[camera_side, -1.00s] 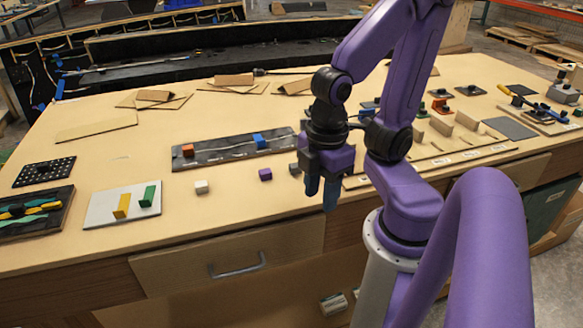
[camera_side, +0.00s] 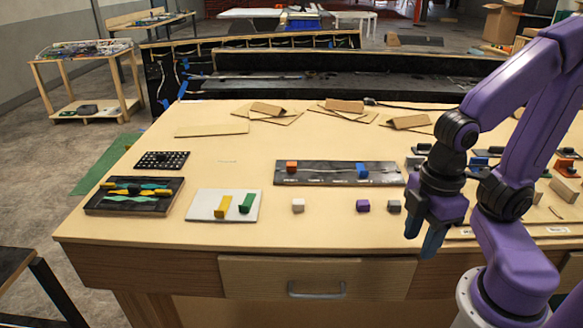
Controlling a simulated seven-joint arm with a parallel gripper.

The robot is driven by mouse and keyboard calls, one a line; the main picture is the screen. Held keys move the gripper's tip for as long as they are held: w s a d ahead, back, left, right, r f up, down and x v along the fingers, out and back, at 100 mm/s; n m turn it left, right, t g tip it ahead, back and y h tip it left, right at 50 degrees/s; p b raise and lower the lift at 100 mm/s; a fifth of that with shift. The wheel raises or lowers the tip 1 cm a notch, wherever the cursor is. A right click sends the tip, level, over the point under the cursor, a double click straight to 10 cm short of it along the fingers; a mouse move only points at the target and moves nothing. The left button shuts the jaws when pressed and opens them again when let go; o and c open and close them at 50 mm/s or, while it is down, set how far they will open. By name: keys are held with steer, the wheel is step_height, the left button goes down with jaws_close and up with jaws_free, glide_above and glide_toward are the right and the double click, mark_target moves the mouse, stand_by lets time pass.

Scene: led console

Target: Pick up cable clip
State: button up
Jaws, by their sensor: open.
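My gripper (camera_side: 424,235) hangs at the right of the view with its two blue fingers apart and nothing between them. It is near the table's front edge, just right of a small dark grey block (camera_side: 394,206). A purple block (camera_side: 363,206) and a white block (camera_side: 298,205) stand further left in the same row. Behind them a black board (camera_side: 325,174) carries an orange block (camera_side: 292,167) and a blue block (camera_side: 363,171). I cannot tell which of these small pieces is the cable clip. My arm hides part of the table at the right.
A white plate (camera_side: 204,212) with yellow and green blocks lies at the left. Beside it are a dark tray (camera_side: 98,207) with coloured pieces and a black perforated plate (camera_side: 163,168). Cardboard pieces (camera_side: 409,121) lie at the back.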

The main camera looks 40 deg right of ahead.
steer(key=o, duration=0.4)
steer(key=shift+c, duration=0.2)
steer(key=w+a+r+m, duration=0.2)
steer(key=w+m, duration=0.1)
steer(key=w, duration=0.4)
steer(key=w+a+r+m, duration=0.15)
steer(key=w+m, duration=0.25)
steer(key=w, duration=0.4)
steer(key=w+a+r+m, duration=0.1)
steer(key=w+r+m, duration=0.2)
steer(key=w, duration=0.4)
steer(key=m+h, duration=0.1)
steer(key=m, duration=1.1)
glide_above(291, 163)
steer(key=s, duration=0.2)
steer(key=shift+t, duration=0.4)
steer(key=f, duration=0.8)
steer(key=shift+w+f, duration=0.15)
steer(key=shift+w, duration=0.1)
steer(key=shift+w+a+f, duration=0.1)
steer(key=shift+w+f, duration=0.1)
steer(key=shift+f, duration=0.75)
steer(key=shift+w+d+f, duration=0.1)
steer(key=shift+w+f, duration=0.05)
steer(key=shift+f, duration=0.75)
steer(key=shift+w+a+f, duration=0.1)
steer(key=shift+w+f, duration=0.1)
steer(key=shift+f, duration=0.75)
